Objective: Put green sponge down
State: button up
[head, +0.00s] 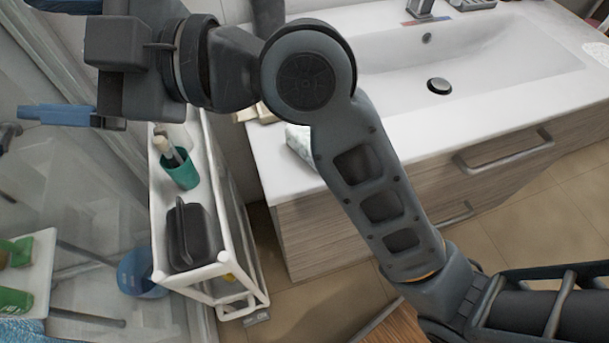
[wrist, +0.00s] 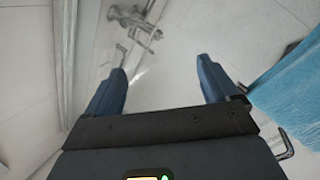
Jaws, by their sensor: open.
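My gripper (wrist: 162,74) is open, with its two blue fingers wide apart and nothing between them in the wrist view. In the head view my gripper (head: 55,115) is at the upper left, pointing left, high beside the white cosmetics cart (head: 253,275). No object is clearly a green sponge. A green item (head: 16,252) and a second green item (head: 14,301) lie on a white shelf at the left edge, both cut off by the frame. I cannot tell whether either is the sponge.
A green cup (head: 180,170) with a brush and a black case (head: 192,236) stand on the cart. A washbasin (head: 480,65) is at the right. A blue bucket (head: 138,272) is on the floor. The wrist view shows a wall tap (wrist: 135,25) and a blue towel (wrist: 290,95).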

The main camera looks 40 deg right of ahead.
jog(key=s+d+f+m+t+h, duration=0.2)
jog(key=s+d+f+m+h, duration=0.4)
jog(key=f+m, duration=0.3)
jog(key=s+d+f+m+t+h, duration=0.3)
jog(key=s+d+f+m+h, duration=0.35)
jog(key=f+m, duration=0.2)
jog(key=s+d+f+g+h, duration=0.1)
jog(key=s+d, duration=0.4)
jog(key=s, duration=0.5)
jog(key=s+d+f+g+h, duration=0.1)
jog(key=s+d, duration=0.3)
jog(key=s, duration=0.6)
jog(key=shift+s+d+f, duration=0.2)
jog(key=shift+d+f, duration=0.2)
jog(key=shift+f, duration=0.15)
jog(key=shift+c, duration=0.3)
